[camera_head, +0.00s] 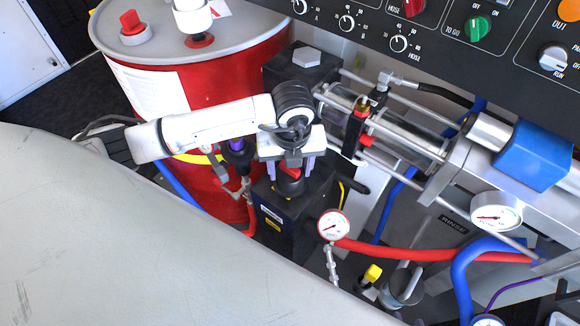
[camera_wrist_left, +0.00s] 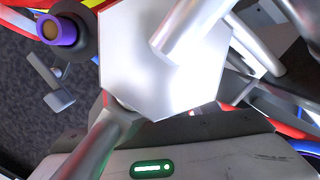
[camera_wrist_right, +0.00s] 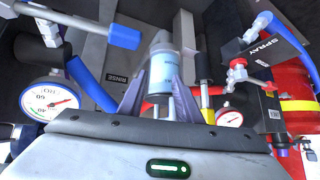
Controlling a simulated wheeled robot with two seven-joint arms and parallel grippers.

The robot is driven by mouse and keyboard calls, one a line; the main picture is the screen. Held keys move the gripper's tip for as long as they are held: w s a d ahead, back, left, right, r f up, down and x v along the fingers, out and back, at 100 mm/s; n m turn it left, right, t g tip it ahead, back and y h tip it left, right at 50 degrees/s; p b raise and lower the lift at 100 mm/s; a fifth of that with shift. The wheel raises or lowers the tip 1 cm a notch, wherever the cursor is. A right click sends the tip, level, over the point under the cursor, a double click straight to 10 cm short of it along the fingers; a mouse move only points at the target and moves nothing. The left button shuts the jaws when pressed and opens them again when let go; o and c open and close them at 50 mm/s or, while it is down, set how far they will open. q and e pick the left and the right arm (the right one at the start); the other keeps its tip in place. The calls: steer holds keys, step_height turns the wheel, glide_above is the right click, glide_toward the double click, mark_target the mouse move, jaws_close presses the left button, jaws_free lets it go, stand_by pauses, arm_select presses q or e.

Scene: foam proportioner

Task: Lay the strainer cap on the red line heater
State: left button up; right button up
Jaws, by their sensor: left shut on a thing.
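In the head view the gripper mostly hides the cap. The gripper is over a black block (camera_head: 272,215) with a blue and yellow label, which looks like the red line heater. A red part shows between the fingers above this block; contact cannot be told. My right gripper (camera_wrist_right: 160,85) has its fingers apart, with a silver and blue cylinder behind them. It cannot be made out in the head view.
A red drum (camera_head: 215,75) stands behind the left arm. Another black block (camera_head: 275,72) bears a light hexagonal top. A gauge (camera_head: 333,225), a red hose (camera_head: 430,252) and metal rods crowd the right. A purple-rimmed fitting (camera_wrist_left: 60,30) is near the left gripper.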

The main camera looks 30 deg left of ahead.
mark_target(292, 179)
arm_select(q)
steer(key=shift+f, duration=0.15)
steer(key=o, duration=1.1)
steer(key=r, duration=0.4)
steer(key=s+r, duration=0.1)
steer(key=r, duration=0.3)
steer(key=d+r, duration=0.1)
steer(key=r, duration=0.3)
steer(key=shift+s+r, duration=0.15)
steer(key=shift+s, duration=0.05)
steer(key=shift+d, duration=0.15)
